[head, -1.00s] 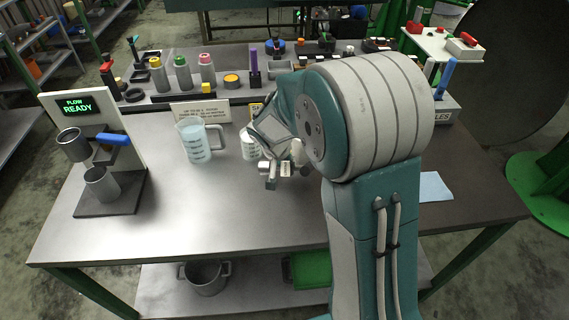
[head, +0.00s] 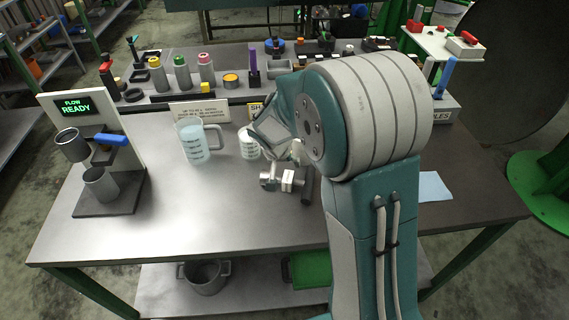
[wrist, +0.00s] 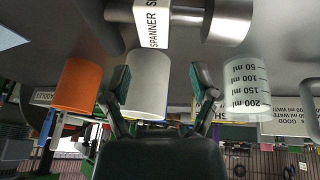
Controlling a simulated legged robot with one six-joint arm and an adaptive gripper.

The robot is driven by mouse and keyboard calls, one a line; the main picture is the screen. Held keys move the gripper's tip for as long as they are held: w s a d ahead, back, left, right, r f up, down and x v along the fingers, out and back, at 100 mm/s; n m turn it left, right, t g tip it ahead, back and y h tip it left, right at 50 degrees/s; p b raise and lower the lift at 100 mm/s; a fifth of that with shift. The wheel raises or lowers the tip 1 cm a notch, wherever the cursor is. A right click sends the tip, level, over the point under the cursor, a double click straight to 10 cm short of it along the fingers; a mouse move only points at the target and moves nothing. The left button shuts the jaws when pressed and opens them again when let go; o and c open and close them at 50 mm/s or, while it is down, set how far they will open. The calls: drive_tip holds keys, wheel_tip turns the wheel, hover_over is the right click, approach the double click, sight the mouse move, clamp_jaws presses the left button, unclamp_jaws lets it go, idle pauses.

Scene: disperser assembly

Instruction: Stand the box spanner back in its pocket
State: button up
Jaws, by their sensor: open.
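The box spanner (head: 270,179) lies on the bench in the head view, a grey metal piece with a white label, partly hidden by my arm. In the wrist view the spanner (wrist: 186,17) crosses the top edge, and its label reads SPANNER. My gripper (wrist: 163,85) is open, its two fingers apart, with the spanner outside them. A plain pale cylinder (wrist: 148,82) shows behind the gap between the fingers; I cannot tell its distance. In the head view my gripper is mostly hidden behind my arm. I cannot make out the spanner's pocket.
A jug (head: 194,142) and a small marked beaker (head: 248,146) stand left of my arm; the beaker (wrist: 247,85) also shows in the wrist view, with an orange cylinder (wrist: 76,86). The flow stand (head: 110,160) is at left. The front left bench is clear.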

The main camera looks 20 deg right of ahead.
drive_tip(key=v, duration=1.1)
drive_tip(key=s+r+n+t+y, duration=0.1)
drive_tip(key=s+r, duration=0.3)
drive_tip(key=s, duration=0.7)
drive_tip(key=s+r+n+t+y, duration=0.1)
drive_tip(key=s+r+n, duration=0.3)
drive_tip(key=s, duration=0.7)
drive_tip(key=shift+d+y, duration=0.35)
drive_tip(key=shift+y, duration=0.25)
drive_tip(key=shift+s, duration=0.45)
drive_tip(key=shift+c, duration=1.4)
